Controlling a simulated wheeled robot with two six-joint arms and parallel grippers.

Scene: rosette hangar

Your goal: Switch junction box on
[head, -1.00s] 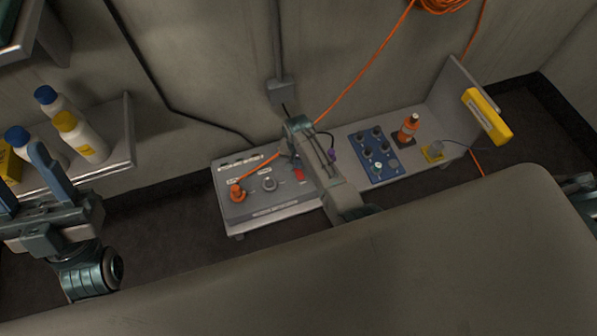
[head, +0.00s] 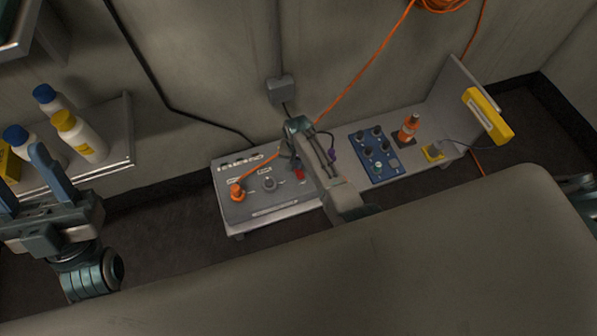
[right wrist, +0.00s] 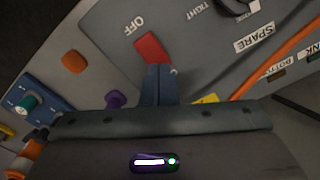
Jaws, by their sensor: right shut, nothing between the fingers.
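The junction box (head: 255,205) is a grey sloped panel on the low bench, with an orange plug, a round knob and a red switch (head: 299,174). In the right wrist view the red switch (right wrist: 151,47) lies beside the printed word OFF. My right gripper (head: 289,158) is over the right part of the box. Its shut, empty fingers (right wrist: 160,72) end right by the near end of the red switch; I cannot tell whether they touch it. My left gripper (head: 20,172) is open and empty at the left, by the shelf.
An orange cable (head: 365,67) runs down the wall to the box. Bottles stand on the left shelf (head: 118,160).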

